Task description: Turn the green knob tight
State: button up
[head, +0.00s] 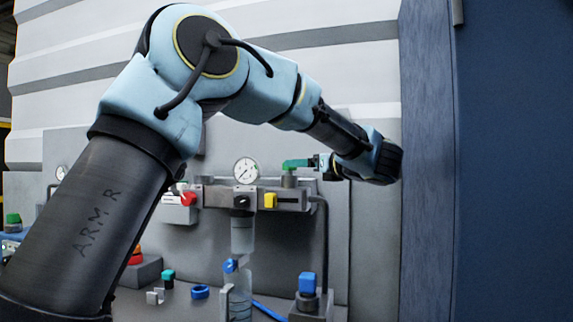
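A green, lever-like knob (297,163) sits on a grey cylindrical fitting at the right end of the grey regulator block. My gripper (322,163) is at the right end of this green piece, coming from the right, with my wrist bent back toward it. The fingers are small and dark here, so I cannot tell whether they touch or close on it. A further green knob (13,219) shows at the far left edge.
A round gauge (246,171), a red knob (188,198) and a yellow knob (270,201) are on the block. Below are a blue-topped fitting (307,284) and a blue ring (200,292). A blue panel (515,160) stands close right of my wrist.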

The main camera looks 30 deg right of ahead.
jog(key=w+p, duration=0.1)
jog(key=w, duration=0.2)
jog(key=w+p, duration=0.1)
jog(key=w, duration=0.2)
jog(key=w+a+p, duration=0.1)
jog(key=w+p, duration=0.1)
jog(key=w, duration=0.1)
jog(key=shift+w+a+r, duration=0.1)
jog(key=shift+w, duration=0.05)
jog(key=shift+w+a, duration=0.1)
jog(key=shift+w, duration=0.4)
grip_shut()
